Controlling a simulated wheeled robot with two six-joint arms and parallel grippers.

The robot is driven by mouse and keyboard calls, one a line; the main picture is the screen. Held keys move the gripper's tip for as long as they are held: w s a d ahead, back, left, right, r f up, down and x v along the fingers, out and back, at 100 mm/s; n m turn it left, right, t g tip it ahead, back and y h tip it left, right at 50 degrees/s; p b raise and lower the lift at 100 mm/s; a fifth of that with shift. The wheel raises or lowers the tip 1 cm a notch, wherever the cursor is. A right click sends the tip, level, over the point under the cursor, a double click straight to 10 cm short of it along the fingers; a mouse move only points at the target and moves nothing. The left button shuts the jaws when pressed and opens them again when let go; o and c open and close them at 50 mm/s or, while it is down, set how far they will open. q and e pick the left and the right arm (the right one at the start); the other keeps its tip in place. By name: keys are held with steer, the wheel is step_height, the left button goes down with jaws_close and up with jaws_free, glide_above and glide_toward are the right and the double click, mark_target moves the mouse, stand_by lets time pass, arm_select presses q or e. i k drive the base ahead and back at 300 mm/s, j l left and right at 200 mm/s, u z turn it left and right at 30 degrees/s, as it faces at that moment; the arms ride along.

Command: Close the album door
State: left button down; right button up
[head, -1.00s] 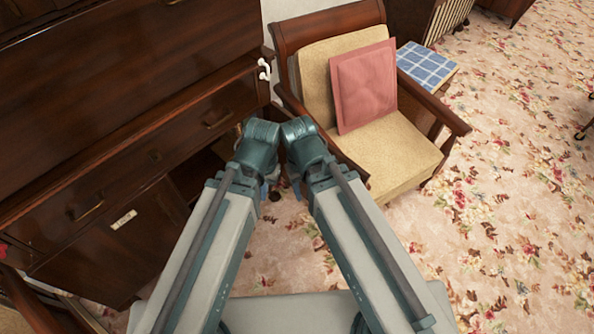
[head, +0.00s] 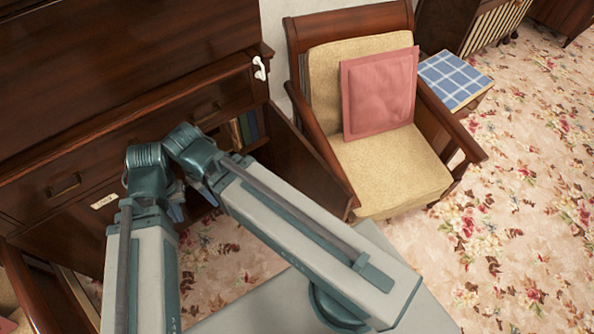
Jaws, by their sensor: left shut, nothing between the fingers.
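The dark wood cabinet (head: 130,110) fills the left side. At its lower right a compartment is open, with several upright albums or books (head: 246,128) inside. A dark wood door panel (head: 305,160) stands swung out beside that compartment, next to the armchair; I take it for the album door. My left gripper (head: 176,212) is shut and empty, low in front of the cabinet, left of the open door and apart from it. Much of it is hidden by my arms. My right gripper is hidden behind my right arm.
The wooden armchair (head: 390,170) with a pink cushion (head: 378,95) stands close to the right of the open door. A small checked-top table (head: 455,78) is behind it. A white label (head: 104,201) is on the cabinet's left front. Flowered carpet (head: 510,220) is free at right.

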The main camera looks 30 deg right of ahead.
mark_target(296, 162)
steer(key=l+u, duration=0.1)
steer(key=l, duration=0.35)
steer(key=k+l+u, duration=0.15)
steer(key=l, duration=0.3)
steer(key=k+l+u, duration=0.1)
steer(key=l, duration=0.35)
steer(key=k+l+u, duration=0.15)
steer(key=l, duration=0.3)
steer(key=k+l+u, duration=0.1)
steer(key=l, duration=0.3)
steer(key=k+l, duration=0.1)
steer(key=l, duration=0.2)
steer(key=k+l, duration=0.15)
steer(key=l, duration=0.15)
steer(key=k+j+u, duration=0.1)
steer(key=k, duration=0.5)
